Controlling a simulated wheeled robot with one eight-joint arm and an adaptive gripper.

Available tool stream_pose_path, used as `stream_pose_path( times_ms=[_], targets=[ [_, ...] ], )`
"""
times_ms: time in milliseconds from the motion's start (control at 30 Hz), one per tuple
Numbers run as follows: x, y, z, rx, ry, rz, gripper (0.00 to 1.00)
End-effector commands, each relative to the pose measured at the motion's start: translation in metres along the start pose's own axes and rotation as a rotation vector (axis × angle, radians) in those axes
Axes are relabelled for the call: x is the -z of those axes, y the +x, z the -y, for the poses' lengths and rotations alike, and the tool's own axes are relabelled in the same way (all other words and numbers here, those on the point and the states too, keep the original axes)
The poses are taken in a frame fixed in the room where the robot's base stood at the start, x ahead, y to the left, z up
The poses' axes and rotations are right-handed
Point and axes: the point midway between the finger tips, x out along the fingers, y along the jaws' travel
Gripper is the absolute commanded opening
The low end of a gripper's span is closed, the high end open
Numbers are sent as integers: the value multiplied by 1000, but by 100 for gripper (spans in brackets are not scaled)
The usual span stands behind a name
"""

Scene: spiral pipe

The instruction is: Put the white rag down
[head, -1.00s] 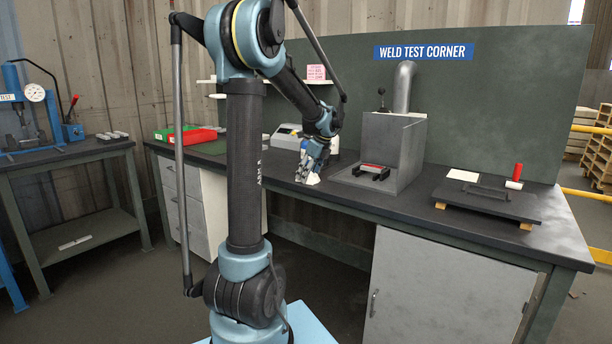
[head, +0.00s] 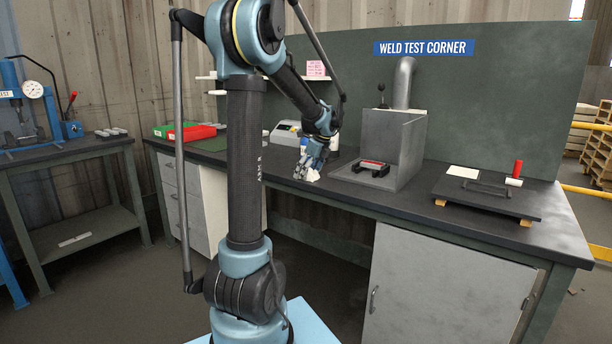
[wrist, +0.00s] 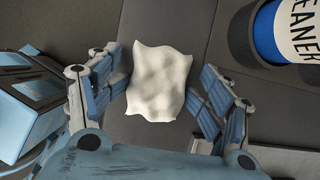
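The white rag (wrist: 160,82) lies crumpled and roughly square on the dark bench top, between the two fingers of my gripper (wrist: 162,72) in the wrist view. The fingers are spread open. The left finger is close against the rag's left edge; I cannot tell if it touches. A narrow gap shows by the right finger. In the head view my gripper (head: 306,172) points down at the bench, and a small part of the rag (head: 314,176) shows beside the fingers.
A blue bottle with a white label (wrist: 288,32) stands close to the right of my gripper. A grey metal booth (head: 402,155) is to the right on the bench. A grey device (head: 286,133) and a red bin (head: 197,136) are to the left.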

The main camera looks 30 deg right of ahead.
Motion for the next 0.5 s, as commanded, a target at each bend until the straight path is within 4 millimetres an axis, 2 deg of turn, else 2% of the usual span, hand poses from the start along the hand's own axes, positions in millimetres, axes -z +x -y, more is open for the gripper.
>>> stream_pose_path(
  times_ms=[233,500],
  targets=[
    [-5,-17,0,0,0,1,69],
    [-5,-70,0,0,1,1,69]
  ],
)
